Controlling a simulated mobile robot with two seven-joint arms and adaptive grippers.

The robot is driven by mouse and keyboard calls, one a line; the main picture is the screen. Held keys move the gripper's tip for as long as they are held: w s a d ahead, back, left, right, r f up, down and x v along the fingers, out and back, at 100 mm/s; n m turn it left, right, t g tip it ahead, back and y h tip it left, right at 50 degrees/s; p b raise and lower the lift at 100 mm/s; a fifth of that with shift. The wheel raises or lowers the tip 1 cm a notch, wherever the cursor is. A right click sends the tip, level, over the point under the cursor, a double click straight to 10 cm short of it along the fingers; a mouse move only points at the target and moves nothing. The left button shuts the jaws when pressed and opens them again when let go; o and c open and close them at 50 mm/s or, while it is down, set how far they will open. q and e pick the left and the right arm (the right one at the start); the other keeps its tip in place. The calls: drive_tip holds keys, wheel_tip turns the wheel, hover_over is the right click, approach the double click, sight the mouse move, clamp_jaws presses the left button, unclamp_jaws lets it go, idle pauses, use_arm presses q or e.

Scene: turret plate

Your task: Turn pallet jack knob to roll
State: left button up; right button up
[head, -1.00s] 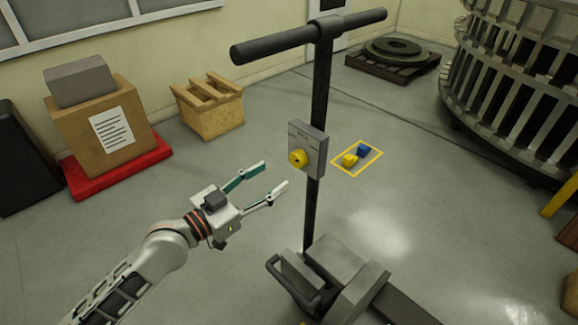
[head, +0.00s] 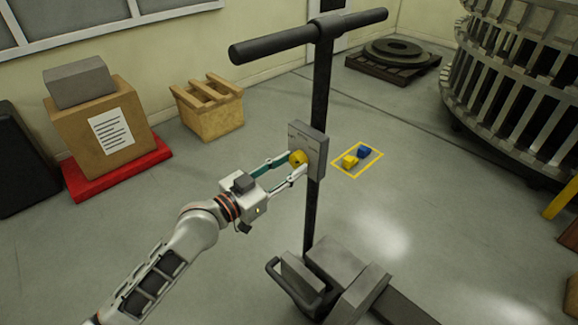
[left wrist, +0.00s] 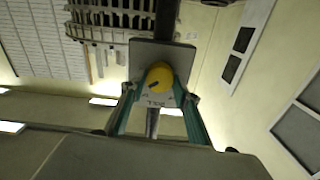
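The yellow knob (head: 298,158) sits on the grey plate (head: 313,140) fixed to the dark upright post of the pallet jack (head: 320,85). My left gripper (head: 296,164) is at the plate, with one finger on each side of the knob. A dark mark shows on the knob's face, and small lettering on the plate is too blurred to read surely. My right gripper is not in view.
The jack's dark handlebar (head: 310,34) spans above the plate, and its grey base (head: 345,280) stands below. A yellow-outlined floor square (head: 345,173) holds a yellow and a blue piece. A wooden crate (head: 210,108) and a cardboard box (head: 105,120) stand at the left.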

use_arm(q)
drive_tip(key=shift+c, duration=0.3)
drive_tip(key=shift+r+n+p, duration=0.2)
drive_tip(key=shift+n+p, duration=0.35)
drive_tip(key=shift+n, duration=0.15)
drive_tip(key=shift+n+p, duration=0.4)
drive_tip(key=shift+n, duration=0.4)
drive_tip(key=shift+n+p, duration=0.35)
drive_tip(key=shift+n, duration=0.45)
drive_tip(key=shift+n+p, duration=0.4)
drive_tip(key=shift+n, duration=0.8)
drive_tip(key=shift+f+n, duration=0.1)
drive_tip(key=shift+n, duration=0.8)
drive_tip(key=shift+n+p, duration=0.3)
drive_tip(key=shift+n, duration=0.1)
